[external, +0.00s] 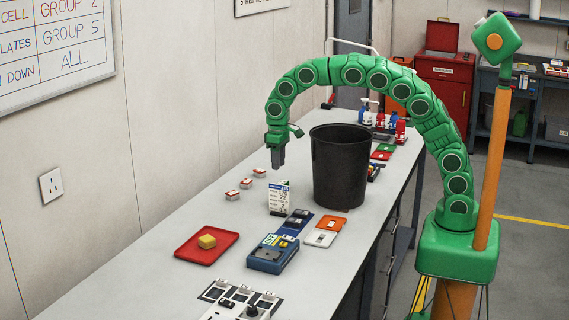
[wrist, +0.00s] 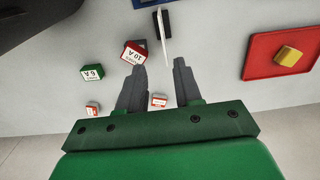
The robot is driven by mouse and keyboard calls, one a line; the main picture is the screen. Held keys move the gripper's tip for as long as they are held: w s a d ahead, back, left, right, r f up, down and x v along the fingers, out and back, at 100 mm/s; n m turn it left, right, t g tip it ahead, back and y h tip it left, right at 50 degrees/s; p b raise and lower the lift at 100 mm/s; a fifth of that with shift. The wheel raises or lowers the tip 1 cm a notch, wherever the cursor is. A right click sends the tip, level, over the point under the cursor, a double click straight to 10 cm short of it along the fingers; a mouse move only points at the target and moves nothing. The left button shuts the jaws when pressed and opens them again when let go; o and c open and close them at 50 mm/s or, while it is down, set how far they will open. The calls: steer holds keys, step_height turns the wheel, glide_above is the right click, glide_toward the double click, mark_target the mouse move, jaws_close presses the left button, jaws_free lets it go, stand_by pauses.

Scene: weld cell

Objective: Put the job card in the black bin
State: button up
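The job card (external: 279,195) is a white printed card standing upright on the bench, left of the black bin (external: 340,170). In the wrist view the card (wrist: 162,38) shows nearly edge-on, with a dark holder at its foot, just beyond my fingertips. My gripper (external: 278,164) points down above the bench, behind and above the card in the external view. In the wrist view my gripper (wrist: 160,64) has its two fingers apart, with nothing held between them. The bin is upright and open at the top; its inside bottom is hidden. A dark shape at the wrist view's upper left looks like the bin (wrist: 35,18).
Several small labelled boxes (external: 246,183) lie near the wall; one red-edged box (wrist: 134,53) is close to my left fingertip. A red tray (external: 190,250) holds a yellow block (external: 207,242). A blue meter (external: 272,254) and small cards (external: 320,239) lie nearer the front.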

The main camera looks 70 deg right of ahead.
step_height(320, 180, down, 9)
glide_above(279, 212)
steer(key=shift+f, duration=2.5)
steer(key=shift+c, duration=0.5)
jaws_close()
